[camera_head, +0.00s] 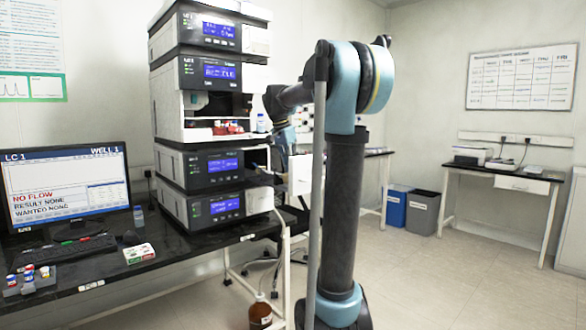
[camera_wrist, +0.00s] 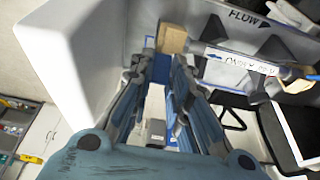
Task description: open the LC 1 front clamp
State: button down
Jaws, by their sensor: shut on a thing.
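The LC 1 stack (camera_head: 210,75) stands on the bench in the head view, with my arm reaching to its right side. In the wrist view, my gripper (camera_wrist: 160,64) has both fingers extended towards a tan block (camera_wrist: 173,38) with a blue strip beside it. This block is at the left end of a labelled white column (camera_wrist: 240,61), and looks like a clamp. The gripper is shut on this clamp; the exact contact is partly hidden by the fingertips. A second tan clamp (camera_wrist: 297,82) is at the column's right end. In the head view the fingers are not clear.
A white housing wall (camera_wrist: 85,45) is close to the left of my fingers. The monitor (camera_head: 68,185) reads LC 1, WELL 1, NO FLOW. Bins (camera_head: 410,208) stand farther back, with open floor at right.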

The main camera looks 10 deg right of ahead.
jog(key=a+t+h, duration=0.1)
jog(key=s+t+h, duration=0.1)
jog(key=h, duration=0.1)
jog(key=shift+a, duration=0.4)
jog(key=h, duration=0.1)
jog(key=a+t+h, duration=0.1)
jog(key=s+h, duration=0.1)
jog(key=shift+a+f+t, duration=0.2)
jog(key=shift+f+t, duration=0.05)
jog(key=shift+t, duration=0.15)
jog(key=h, duration=0.1)
jog(key=t+h, duration=0.1)
jog(key=a+f+h, duration=0.1)
jog(key=shift+s+a+t, duration=0.1)
jog(key=shift+s+t, duration=0.2)
jog(key=shift+t, duration=0.1)
jog(key=shift+s+a+f+t+h, duration=0.2)
jog(key=shift+f+t+h, duration=0.15)
jog(key=shift+h, duration=0.45)
jog(key=shift+s+a+f+t+h, duration=0.2)
jog(key=shift+t+h, duration=0.25)
jog(key=shift+h, duration=0.35)
jog(key=shift+w, duration=0.1)
jog(key=c, duration=1.5)
grip_release()
jog(key=shift+f, duration=0.1)
jog(key=shift+a, duration=0.1)
